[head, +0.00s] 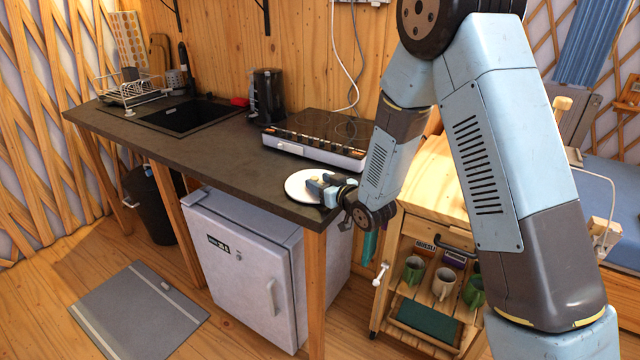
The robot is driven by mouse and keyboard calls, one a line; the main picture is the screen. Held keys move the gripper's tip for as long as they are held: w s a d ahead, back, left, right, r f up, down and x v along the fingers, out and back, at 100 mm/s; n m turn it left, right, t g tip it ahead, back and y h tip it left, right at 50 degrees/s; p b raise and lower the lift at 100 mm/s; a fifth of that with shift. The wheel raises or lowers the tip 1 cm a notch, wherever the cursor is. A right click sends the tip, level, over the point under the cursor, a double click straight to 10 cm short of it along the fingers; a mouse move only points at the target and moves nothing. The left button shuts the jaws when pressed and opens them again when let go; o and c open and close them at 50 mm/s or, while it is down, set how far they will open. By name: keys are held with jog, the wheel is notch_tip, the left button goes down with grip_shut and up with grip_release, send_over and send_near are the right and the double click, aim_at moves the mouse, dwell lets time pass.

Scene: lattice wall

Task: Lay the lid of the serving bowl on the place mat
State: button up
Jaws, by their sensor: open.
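A white round piece (298,185), which looks like the serving bowl's lid, is at the front right corner of the dark counter. My gripper (318,184) is over its right part, open, with its fingers close to a small pale knob-like part. My gripper hides part of the white piece, and I cannot tell whether the fingers touch it or whether a bowl is beneath it. I cannot make out the place mat for certain. A dark green flat rectangle (424,319) lies on the low shelf of the wooden cart.
A hob (318,138) and a black kettle (266,96) stand behind on the counter (215,160), with a sink (188,116) and dish rack (132,90) at left. The counter's front middle is clear. Several mugs (445,282) sit on the cart. A white fridge (245,265) is below.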

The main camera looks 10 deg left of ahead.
jog(key=v, duration=1.1)
jog(key=shift+s+d, duration=0.2)
jog(key=s+d+r+m+h, duration=0.1)
jog(key=d+r+m+h, duration=0.1)
jog(key=d+r+h, duration=0.45)
jog(key=d+r+m+h, duration=0.3)
jog(key=d+r, duration=0.5)
jog(key=d, duration=0.4)
jog(key=s+d+r+m+g+h, duration=0.1)
jog(key=s+d+r+m+g, duration=0.1)
jog(key=s, duration=0.9)
jog(key=s+d+r+m+g+h, duration=0.1)
jog(key=s+d+r, duration=0.4)
jog(key=s, duration=0.6)
jog(key=shift+s+d+r+m+g, duration=0.3)
jog(key=shift+d+m+g, duration=0.3)
jog(key=shift+d+g, duration=0.6)
jog(key=shift+o, duration=0.4)
jog(key=shift+s, duration=0.5)
